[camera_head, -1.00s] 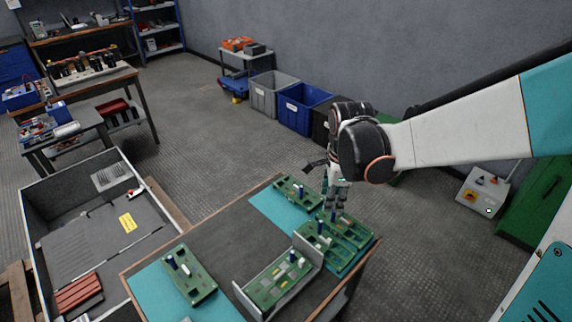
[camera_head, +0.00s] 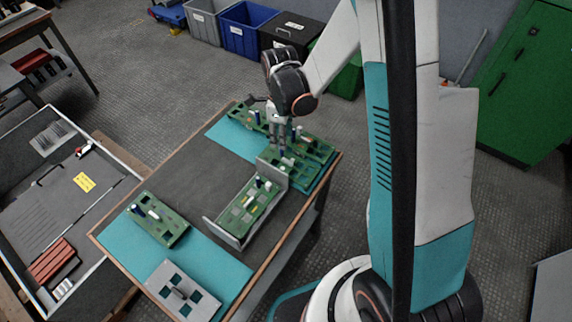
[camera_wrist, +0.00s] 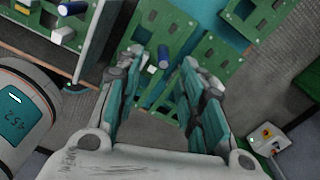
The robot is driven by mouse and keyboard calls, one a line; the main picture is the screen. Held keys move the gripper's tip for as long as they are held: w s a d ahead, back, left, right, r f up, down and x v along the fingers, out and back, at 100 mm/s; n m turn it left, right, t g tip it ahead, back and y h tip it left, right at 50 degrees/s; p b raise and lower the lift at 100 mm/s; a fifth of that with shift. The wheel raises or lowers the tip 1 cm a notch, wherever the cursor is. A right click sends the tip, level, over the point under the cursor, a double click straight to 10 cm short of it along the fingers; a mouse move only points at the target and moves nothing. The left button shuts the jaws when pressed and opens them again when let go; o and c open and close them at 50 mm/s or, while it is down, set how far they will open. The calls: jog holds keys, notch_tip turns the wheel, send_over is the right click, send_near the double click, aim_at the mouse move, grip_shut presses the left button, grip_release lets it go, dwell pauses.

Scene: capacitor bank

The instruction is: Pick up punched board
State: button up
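Several green boards with cut-out openings lie on the table. At the far right end they form a group, with one board (camera_head: 313,148) at the right and another (camera_head: 243,114) at the back left. I cannot tell which is the punched board. My gripper (camera_head: 279,142) points down at this group. In the wrist view its fingers (camera_wrist: 160,64) are apart, with a green board (camera_wrist: 153,40) beyond them. A blue cylinder and a white one on that board show between the fingertips. Nothing is visibly gripped. Contact cannot be judged, and the fingers hide part of the boards.
A grey bracket (camera_head: 222,230) with upright ends holds a green board mid-table. Another green board (camera_head: 160,220) lies left on a teal mat (camera_head: 117,243), near a grey plate (camera_head: 165,278) with square openings and a handle. A grey tray (camera_head: 60,225) stands left. Bare tabletop (camera_head: 190,175) lies between.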

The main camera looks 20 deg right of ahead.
aim_at(281, 155)
jog(key=shift+w+f+b, duration=0.15)
jog(key=shift+f+b, duration=0.55)
jog(key=shift+f, duration=0.75)
jog(key=shift+w+f+b, duration=0.1)
jog(key=shift+f+b, duration=0.6)
jog(key=shift+f, duration=0.75)
jog(key=shift+r, duration=0.1)
grip_shut()
